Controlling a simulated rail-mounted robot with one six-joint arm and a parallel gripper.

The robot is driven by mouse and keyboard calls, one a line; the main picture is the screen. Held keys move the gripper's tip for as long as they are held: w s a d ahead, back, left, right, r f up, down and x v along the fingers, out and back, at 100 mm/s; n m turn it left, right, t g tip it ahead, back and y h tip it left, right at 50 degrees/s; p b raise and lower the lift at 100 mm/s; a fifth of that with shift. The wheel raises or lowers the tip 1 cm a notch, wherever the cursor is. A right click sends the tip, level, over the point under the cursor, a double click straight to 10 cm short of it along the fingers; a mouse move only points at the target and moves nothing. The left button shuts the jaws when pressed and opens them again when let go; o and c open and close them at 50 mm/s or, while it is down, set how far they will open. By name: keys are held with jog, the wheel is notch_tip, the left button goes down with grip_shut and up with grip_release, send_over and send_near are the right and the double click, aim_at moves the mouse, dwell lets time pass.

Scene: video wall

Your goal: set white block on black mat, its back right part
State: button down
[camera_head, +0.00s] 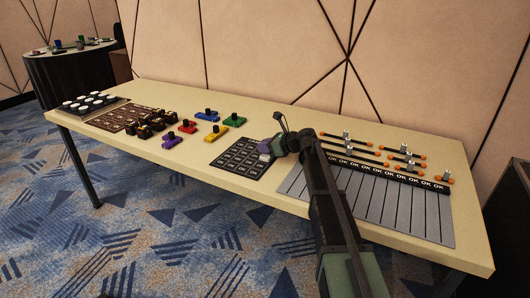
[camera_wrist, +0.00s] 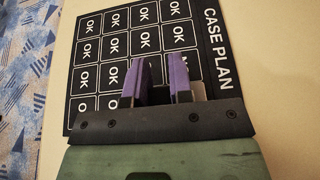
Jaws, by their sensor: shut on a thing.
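The black mat (camera_head: 232,163) lies flat on the table left of my arm and bears a grid of cells marked OK. In the wrist view the mat (camera_wrist: 73,112) shows a "CASE PLAN" strip along one side. My gripper (camera_head: 264,151) is over the back right part of the mat, its purple fingers shut on the small white block (camera_head: 264,157). The fingers also show in the wrist view (camera_wrist: 161,75), over the mat's cells. The block is mostly hidden by the fingers, and I cannot tell whether it touches the mat.
Several coloured blocks (camera_head: 210,116) with black knobs stand left of the mat. Beyond them are a brown mat (camera_head: 117,113) with dark pieces and a dark tray (camera_head: 75,108) with white round pieces. A grey striped panel (camera_head: 400,205) with orange-ended bars lies right of my arm.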

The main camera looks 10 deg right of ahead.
jog(key=shift+f, duration=0.15)
jog(key=c, duration=1)
grip_release()
jog(key=shift+r, duration=0.2)
jog(key=p+v, duration=0.4)
jog(key=v, duration=0.7)
jog(key=shift+s+d+r+p, duration=0.2)
jog(key=shift+r+p, duration=0.15)
jog(key=shift+d, duration=0.1)
